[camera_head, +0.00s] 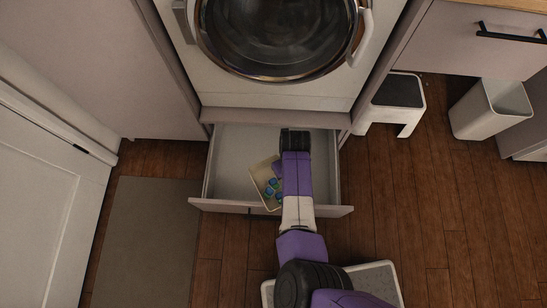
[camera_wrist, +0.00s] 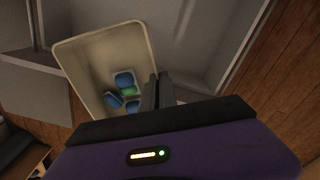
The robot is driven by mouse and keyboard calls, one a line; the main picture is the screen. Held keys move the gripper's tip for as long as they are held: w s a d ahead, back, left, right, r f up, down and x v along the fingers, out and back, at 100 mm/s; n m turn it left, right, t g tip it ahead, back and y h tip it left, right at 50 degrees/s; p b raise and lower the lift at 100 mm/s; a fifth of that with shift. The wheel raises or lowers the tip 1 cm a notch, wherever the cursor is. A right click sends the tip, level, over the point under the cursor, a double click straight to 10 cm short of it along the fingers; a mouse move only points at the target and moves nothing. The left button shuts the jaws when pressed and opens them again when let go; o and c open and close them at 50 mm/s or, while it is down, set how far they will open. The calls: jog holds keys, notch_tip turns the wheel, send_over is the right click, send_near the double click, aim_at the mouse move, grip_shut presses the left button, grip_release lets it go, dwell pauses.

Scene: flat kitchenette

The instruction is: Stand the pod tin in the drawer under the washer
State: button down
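The pod tin (camera_head: 258,172) is a cream, open-topped box with several blue and green pods in it. In the wrist view the tin (camera_wrist: 75,60) fills the left middle, turned at an angle. My gripper (camera_wrist: 158,90) is at the tin's right rim, its dark fingers close together with the wall between them. The drawer (camera_head: 230,150) under the washer (camera_head: 280,92) is pulled out. In the head view the tin appears within the drawer's opening, near its front panel (camera_head: 222,205). My arm hides part of it, and I cannot tell whether its base touches the drawer floor.
A grey mat (camera_head: 145,240) lies on the wooden floor at left. A step stool (camera_head: 398,95) and a white bin (camera_head: 490,108) stand at right. Another pale step (camera_head: 375,280) is near my arm. The drawer's visible floor is empty around the tin.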

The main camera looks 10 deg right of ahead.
jog(key=n, duration=0.2)
jog(key=s+a+f+n, duration=0.1)
jog(key=n, duration=0.1)
jog(key=s+a+f+n, duration=0.1)
jog(key=n, duration=0.1)
jog(key=shift+a+f, duration=0.1)
jog(key=shift+f, duration=0.1)
jog(key=n, duration=0.1)
jog(key=a+n, duration=0.1)
jog(key=n, duration=0.1)
jog(key=shift+s+a+f, duration=0.1)
jog(key=shift+f, duration=0.1)
jog(key=shift+a+n, duration=0.1)
jog(key=shift+n, duration=1.3)
